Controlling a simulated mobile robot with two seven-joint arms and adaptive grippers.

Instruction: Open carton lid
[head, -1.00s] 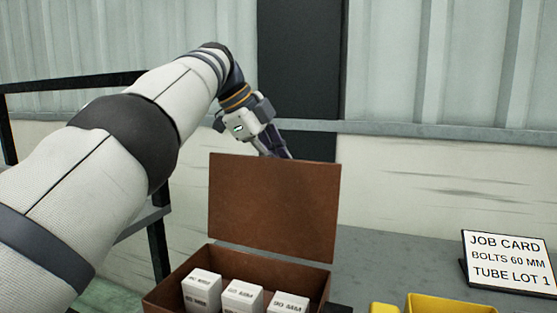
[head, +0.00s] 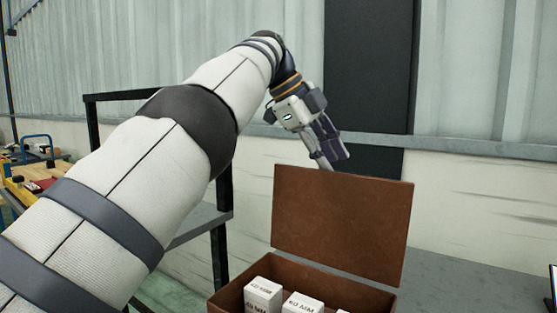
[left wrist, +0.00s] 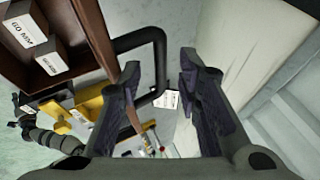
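The brown carton (head: 236,296) stands low in the head view, its lid (head: 340,225) raised and standing nearly upright at the back. White labelled boxes (head: 263,296) sit inside; they also show in the left wrist view (left wrist: 38,35). My left gripper (head: 330,155) is just above and behind the lid's top edge. In the left wrist view its two fingers (left wrist: 158,95) are spread apart with nothing clearly held between them. A thin brown edge shows beside the left-hand finger. The lower fingertips are partly hidden behind the lid in the head view. My right gripper is not clearly visible.
The grey bench top (head: 455,285) has free room right of the carton. A dark-framed stand (head: 222,235) is behind my left arm. A corrugated wall (head: 465,70) is behind. Yellow bins (left wrist: 90,108) show in the left wrist view.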

